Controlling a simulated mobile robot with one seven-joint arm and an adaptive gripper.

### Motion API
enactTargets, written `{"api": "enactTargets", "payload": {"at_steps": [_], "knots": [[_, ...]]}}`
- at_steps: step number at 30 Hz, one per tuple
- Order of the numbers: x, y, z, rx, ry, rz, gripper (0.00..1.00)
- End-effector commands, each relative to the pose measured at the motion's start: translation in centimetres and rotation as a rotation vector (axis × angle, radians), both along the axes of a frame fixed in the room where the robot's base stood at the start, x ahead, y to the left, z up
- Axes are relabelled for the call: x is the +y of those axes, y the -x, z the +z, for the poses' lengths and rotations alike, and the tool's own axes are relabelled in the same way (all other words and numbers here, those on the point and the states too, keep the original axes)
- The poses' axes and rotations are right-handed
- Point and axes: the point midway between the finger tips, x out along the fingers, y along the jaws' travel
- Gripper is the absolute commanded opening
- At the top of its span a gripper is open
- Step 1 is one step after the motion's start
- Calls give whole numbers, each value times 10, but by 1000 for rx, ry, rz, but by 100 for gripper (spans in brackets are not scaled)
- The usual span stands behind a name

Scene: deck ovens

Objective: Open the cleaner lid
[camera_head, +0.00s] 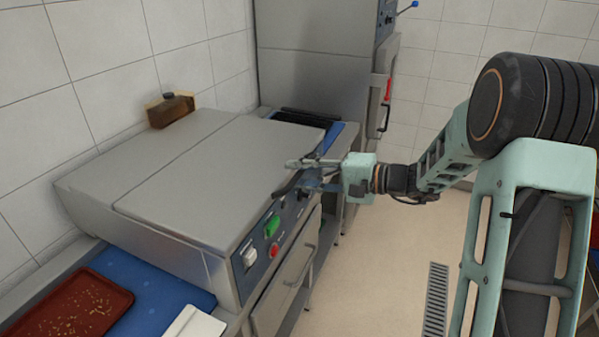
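The cleaner is a grey metal cabinet whose broad flat lid (215,180) lies closed, with a seam across its top. Its blue front panel (262,249) carries a green switch, a red button and a white switch. My gripper (290,175) is at the far right front corner of the lid, by its front edge. Its two fingers look spread apart, one near the lid top and one lower by the panel. I cannot tell whether they touch the lid. My gripper hides part of the panel's far end.
A brown block (171,109) sits at the lid's back edge by the tiled wall. A red-brown tray (72,305) and a blue board (160,285) lie at the near left. A tall metal oven unit (315,60) stands behind. Floor on the right shows a drain grate (436,300).

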Motion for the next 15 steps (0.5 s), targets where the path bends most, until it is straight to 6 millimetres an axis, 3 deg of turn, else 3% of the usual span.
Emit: {"api": "enactTargets", "payload": {"at_steps": [8,15], "knots": [[2,-1,0,-1,0,0,28],[2,-1,0,0,0,0,2]]}}
